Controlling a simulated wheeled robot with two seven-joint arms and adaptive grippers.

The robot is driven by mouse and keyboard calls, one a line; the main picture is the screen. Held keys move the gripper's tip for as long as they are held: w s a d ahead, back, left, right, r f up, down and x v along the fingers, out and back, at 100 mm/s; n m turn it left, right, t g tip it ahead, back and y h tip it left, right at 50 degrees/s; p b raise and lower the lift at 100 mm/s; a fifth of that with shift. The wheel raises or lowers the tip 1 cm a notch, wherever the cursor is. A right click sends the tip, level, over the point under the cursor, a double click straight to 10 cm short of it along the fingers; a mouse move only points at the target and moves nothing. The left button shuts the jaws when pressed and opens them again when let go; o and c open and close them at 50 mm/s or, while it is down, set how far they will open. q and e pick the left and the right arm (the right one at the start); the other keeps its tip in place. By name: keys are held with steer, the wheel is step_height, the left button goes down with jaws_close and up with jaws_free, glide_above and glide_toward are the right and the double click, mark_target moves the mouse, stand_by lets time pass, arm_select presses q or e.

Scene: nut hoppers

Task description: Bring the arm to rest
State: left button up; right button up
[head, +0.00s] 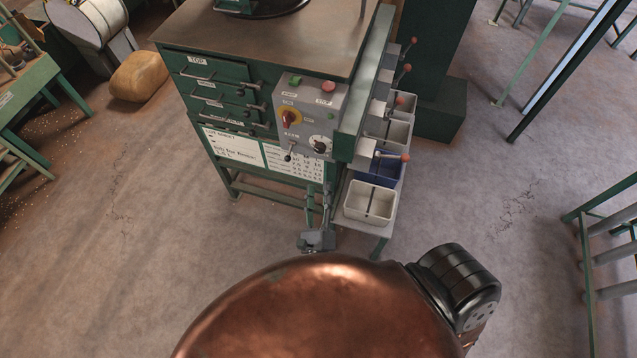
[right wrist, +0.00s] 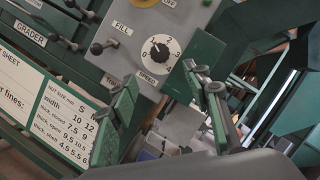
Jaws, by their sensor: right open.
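My right gripper (head: 318,196) is in front of the green machine, just below its grey control panel (head: 308,113) and before the printed sheet (head: 294,166). In the right wrist view its two fingers stand apart with nothing held between them, and the gripper (right wrist: 165,88) points towards the panel and its speed dial (right wrist: 160,47). I cannot tell the exact gap to the machine, but no contact shows. My left gripper is not in view.
White bin (head: 370,202) and blue bin (head: 378,170) stand under levered chutes on the machine's right side. A green bench (head: 30,85) stands at left, a tan sack (head: 139,76) behind. A green frame (head: 600,230) stands at right. Floor (head: 110,220) at left is clear.

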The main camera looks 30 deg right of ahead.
stand_by(0.5)
steer(key=w+a+f+n+t+y, duration=0.1)
steer(key=a+f+n+y, duration=0.1)
steer(key=f+n+y, duration=0.45)
steer(key=w+a+f+n+y, duration=0.1)
steer(key=a+f+n+y, duration=0.2)
steer(key=f+n, duration=0.6)
steer(key=s+d+f+n+g+y, duration=0.1)
steer(key=s+f+n+g+y, duration=0.25)
steer(key=f, duration=0.85)
steer(key=s+f+n+g, duration=0.3)
steer(key=s+f+n, duration=0.25)
steer(key=f, duration=0.65)
steer(key=s+d+f+n+g, duration=0.4)
steer(key=s+f+n+g, duration=0.1)
steer(key=s+f, duration=0.7)
steer(key=s+d+f+n+g, duration=0.2)
steer(key=s+d+f+g, duration=0.1)
steer(key=s, duration=0.7)
steer(key=s+d+f+n+g+h, duration=0.1)
steer(key=s+d+f+n+g, duration=0.2)
steer(key=s, duration=0.7)
step_height(320, 180, down, 3)
steer(key=shift+s+d+f+h, duration=0.1)
steer(key=shift+s+d+h, duration=0.15)
steer(key=shift+d, duration=0.8)
